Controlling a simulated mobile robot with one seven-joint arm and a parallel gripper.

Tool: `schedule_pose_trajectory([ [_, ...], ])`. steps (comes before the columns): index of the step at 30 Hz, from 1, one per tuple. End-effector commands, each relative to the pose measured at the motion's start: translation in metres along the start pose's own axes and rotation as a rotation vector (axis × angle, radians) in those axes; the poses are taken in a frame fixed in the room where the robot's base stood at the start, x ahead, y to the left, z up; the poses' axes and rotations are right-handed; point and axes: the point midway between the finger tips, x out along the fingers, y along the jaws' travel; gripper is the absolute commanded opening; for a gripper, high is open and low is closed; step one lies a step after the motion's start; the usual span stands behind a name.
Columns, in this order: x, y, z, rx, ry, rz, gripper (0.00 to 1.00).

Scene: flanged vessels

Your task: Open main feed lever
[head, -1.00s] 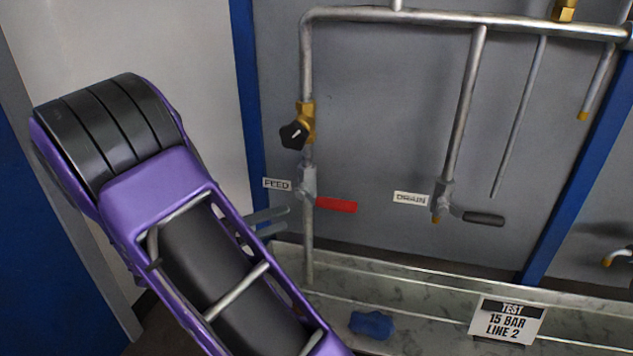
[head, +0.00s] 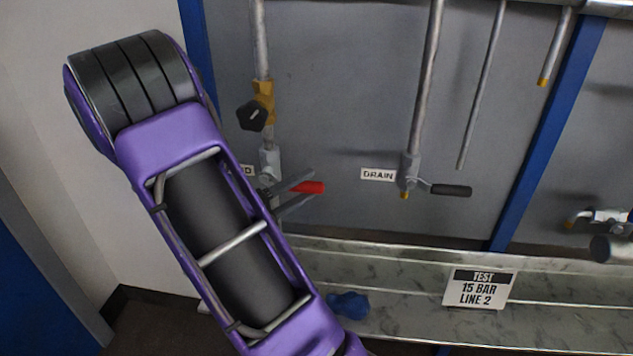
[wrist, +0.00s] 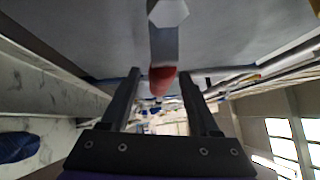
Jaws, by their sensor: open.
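The main feed lever (head: 312,188) has a red grip. It sticks out to the right, across its vertical pipe, from a grey valve body (head: 269,160). The FEED label beside it is mostly hidden by my arm. My gripper (head: 314,184) is open, with its two fingers on either side of the red grip in the head view. In the wrist view the red grip (wrist: 162,80) shows between the fingertips of my gripper (wrist: 160,72), with gaps on both sides. I see no contact.
A black-knobbed brass valve (head: 257,108) sits above on the same pipe. The drain lever (head: 450,190), with a black grip, is to the right. Below runs a marbled ledge (head: 400,290) with a blue cloth-like lump (head: 348,305) and a test sign (head: 479,288).

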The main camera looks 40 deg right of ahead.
Motion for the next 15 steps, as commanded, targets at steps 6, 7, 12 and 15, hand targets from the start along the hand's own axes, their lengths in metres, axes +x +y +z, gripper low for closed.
schedule_pose_trajectory([
  [6,0.03,0.001,-0.001,0.0,0.002,0.0,0.62],
  [7,0.032,0.001,0.0,0.0,0.001,0.001,0.62],
  [12,0.038,0.0,0.0,0.0,0.0,0.001,0.62],
  [15,0.038,0.0,0.0,0.0,-0.001,0.001,0.62],
])
